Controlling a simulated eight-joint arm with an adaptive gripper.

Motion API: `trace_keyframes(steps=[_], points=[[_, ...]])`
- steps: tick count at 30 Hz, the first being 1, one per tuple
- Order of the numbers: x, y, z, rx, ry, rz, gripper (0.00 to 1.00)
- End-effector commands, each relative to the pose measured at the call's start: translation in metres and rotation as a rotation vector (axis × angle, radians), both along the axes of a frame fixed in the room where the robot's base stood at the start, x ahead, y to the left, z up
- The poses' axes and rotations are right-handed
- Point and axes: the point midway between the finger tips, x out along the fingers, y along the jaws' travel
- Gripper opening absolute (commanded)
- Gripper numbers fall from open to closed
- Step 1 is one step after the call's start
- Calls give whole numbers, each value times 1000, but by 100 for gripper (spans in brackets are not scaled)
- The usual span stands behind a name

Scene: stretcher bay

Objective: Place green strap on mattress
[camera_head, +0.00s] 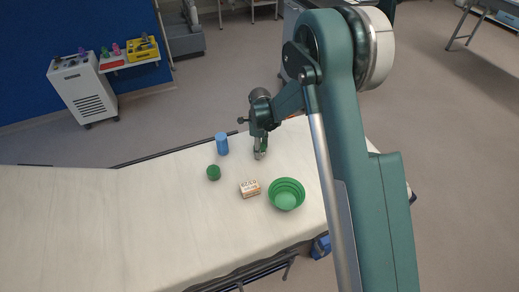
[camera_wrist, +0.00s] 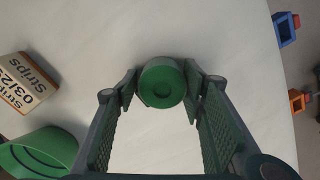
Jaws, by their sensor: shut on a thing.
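A round green roll (camera_wrist: 161,83), which looks like the green strap coiled up, sits between my two fingertips in the wrist view. My gripper (camera_wrist: 161,85) is shut on it, with a finger pad against each side. In the head view my gripper (camera_head: 260,152) points down over the right part of the pale mattress (camera_head: 130,220), and the roll is mostly hidden by the fingers. I cannot tell whether the roll touches the mattress. A second small green round thing (camera_head: 213,173) stands on the mattress to the left, apart from my gripper.
A blue cylinder (camera_head: 221,144) stands left of my gripper. A labelled box (camera_head: 250,188) and a green bowl (camera_head: 286,194) lie on its near side. The mattress's left half is bare. A white cart (camera_head: 85,90) stands beyond the far edge.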

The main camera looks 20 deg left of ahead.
Motion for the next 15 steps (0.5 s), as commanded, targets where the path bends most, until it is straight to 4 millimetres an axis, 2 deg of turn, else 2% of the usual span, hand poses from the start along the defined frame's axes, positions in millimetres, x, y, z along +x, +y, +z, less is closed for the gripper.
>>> trace_keyframes(steps=[4,5,7,15], points=[[0,0,-4,0,0,0,28],[0,0,-4,0,0,0,44],[0,0,-3,0,0,0,54],[0,0,-3,0,0,0,55]])
